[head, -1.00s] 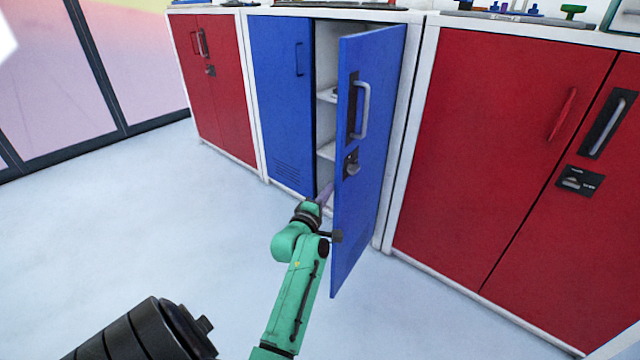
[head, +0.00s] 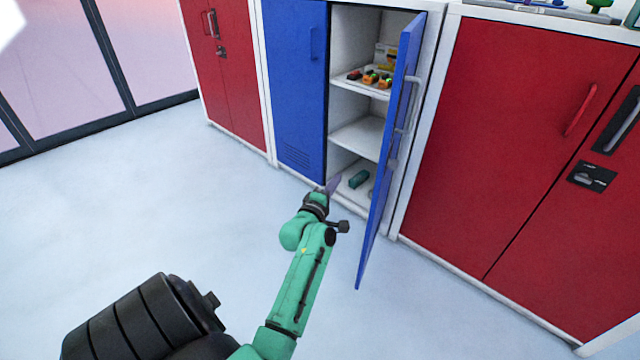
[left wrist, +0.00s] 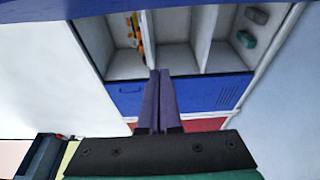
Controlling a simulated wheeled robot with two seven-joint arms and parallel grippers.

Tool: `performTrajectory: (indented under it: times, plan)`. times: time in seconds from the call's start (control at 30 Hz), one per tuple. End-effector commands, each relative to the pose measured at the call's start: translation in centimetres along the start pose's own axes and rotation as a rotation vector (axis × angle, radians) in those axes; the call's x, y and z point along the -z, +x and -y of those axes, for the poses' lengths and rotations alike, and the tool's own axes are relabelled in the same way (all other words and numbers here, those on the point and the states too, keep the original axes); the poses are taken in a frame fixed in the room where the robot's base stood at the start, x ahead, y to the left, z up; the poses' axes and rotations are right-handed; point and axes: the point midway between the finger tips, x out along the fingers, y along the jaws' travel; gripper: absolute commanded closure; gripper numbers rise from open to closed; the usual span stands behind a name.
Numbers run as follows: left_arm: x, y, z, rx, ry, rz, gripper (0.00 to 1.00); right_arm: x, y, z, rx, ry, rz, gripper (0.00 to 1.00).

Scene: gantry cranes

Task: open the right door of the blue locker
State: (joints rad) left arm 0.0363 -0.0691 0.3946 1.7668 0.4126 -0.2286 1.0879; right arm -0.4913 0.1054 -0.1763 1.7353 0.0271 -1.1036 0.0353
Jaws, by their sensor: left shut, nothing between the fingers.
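The blue locker's right door (head: 393,140) stands swung wide open, seen nearly edge-on in the head view, with its handle (head: 411,103) on the right face. The blue left door (head: 293,90) is closed; it also shows in the left wrist view (left wrist: 205,94). The compartment behind the right door is exposed, with white shelves (head: 360,137). My left gripper (head: 333,185) is shut and empty, near the bottom of the opening, to the left of the open door. In the left wrist view its two fingers (left wrist: 158,100) lie together. My right gripper is not in view.
Small orange and green items (head: 371,78) lie on the upper shelf, and a green object (head: 359,179) lies at the bottom. Red lockers stand left (head: 225,75) and right (head: 520,140). The floor (head: 200,210) in front is clear.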

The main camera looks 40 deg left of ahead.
Motion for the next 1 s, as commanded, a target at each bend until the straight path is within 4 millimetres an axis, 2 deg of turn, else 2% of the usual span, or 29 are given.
performTrajectory:
  times: [0.3,0.47,0.6,0.8,0.87,0.9,0.97,1.0]
  plan:
    - [-2.0,-5.1,-0.5,0.006,-0.003,0.001,1.0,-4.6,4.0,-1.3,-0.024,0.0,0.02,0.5]
    - [-3.0,-7.7,-0.3,0.005,-0.002,0.001,1.0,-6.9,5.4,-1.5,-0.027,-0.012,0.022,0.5]
    - [-3.4,-8.5,-0.1,0.001,-0.003,0.0,1.0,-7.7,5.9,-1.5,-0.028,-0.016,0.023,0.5]
    - [-3.4,-8.6,0.1,0.003,0.0,0.002,1.0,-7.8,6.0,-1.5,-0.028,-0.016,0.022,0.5]
    - [-3.9,-8.6,0.9,0.024,0.024,0.017,1.0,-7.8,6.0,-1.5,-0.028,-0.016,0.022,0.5]
    - [-4.5,-8.7,2.1,0.056,0.063,0.04,1.0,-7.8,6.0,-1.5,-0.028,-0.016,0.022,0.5]
    - [-6.1,-9.1,5.0,0.132,0.158,0.1,1.0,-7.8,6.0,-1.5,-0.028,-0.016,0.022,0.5]
    - [-7.4,-9.7,7.8,0.198,0.246,0.158,1.0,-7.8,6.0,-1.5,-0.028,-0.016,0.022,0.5]
